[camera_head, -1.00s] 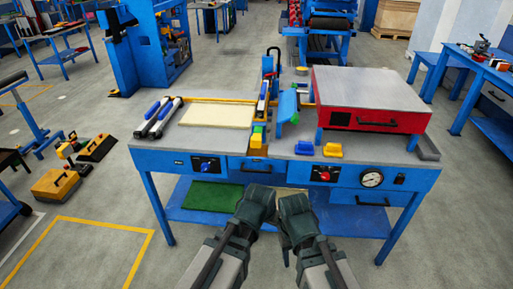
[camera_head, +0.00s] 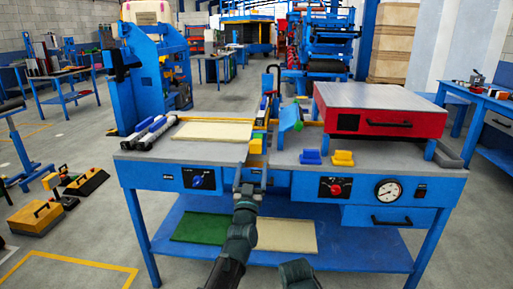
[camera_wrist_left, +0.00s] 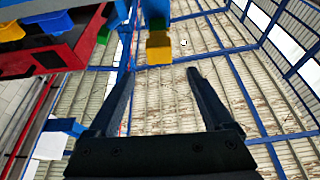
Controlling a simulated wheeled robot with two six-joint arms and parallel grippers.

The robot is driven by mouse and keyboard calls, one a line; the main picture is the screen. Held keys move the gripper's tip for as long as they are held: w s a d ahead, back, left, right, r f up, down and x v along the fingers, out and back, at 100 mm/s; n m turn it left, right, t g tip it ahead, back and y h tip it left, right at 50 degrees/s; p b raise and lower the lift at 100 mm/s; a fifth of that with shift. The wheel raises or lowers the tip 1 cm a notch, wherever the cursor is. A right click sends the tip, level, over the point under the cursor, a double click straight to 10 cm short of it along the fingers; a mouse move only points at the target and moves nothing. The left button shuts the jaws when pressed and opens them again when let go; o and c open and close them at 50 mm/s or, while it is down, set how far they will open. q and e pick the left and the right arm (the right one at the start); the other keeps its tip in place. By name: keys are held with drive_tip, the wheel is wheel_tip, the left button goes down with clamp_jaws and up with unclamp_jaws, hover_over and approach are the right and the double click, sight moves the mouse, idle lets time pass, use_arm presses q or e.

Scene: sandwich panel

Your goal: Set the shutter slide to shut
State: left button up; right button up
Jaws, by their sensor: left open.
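A small yellow and green block (camera_head: 256,143) sits at the front middle of the blue workbench; it looks like the slide's handle, though I cannot tell for sure. It also shows near the top of the left wrist view (camera_wrist_left: 159,47), apart from the fingers and beyond their tips. My left gripper (camera_head: 248,187) is just below the block at the bench's front, pointing up, open and empty. Its two dark fingers (camera_wrist_left: 160,85) are spread in the left wrist view. My right gripper (camera_head: 297,272) is low at the bottom edge; its fingers are not clear.
The workbench (camera_head: 225,153) carries blue and yellow handles (camera_head: 342,158), a red box with a grey top (camera_head: 380,121) at right and a cream sheet (camera_head: 213,131) at left. A knob panel and gauge (camera_head: 388,190) line its front. A lower shelf lies behind my arm.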

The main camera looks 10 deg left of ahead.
sight(256, 145)
use_arm(q)
drive_tip(key=p+x, duration=0.5)
drive_tip(key=x, duration=0.9)
drive_tip(key=shift+f, duration=0.1)
drive_tip(key=shift+s, duration=0.1)
clamp_jaws()
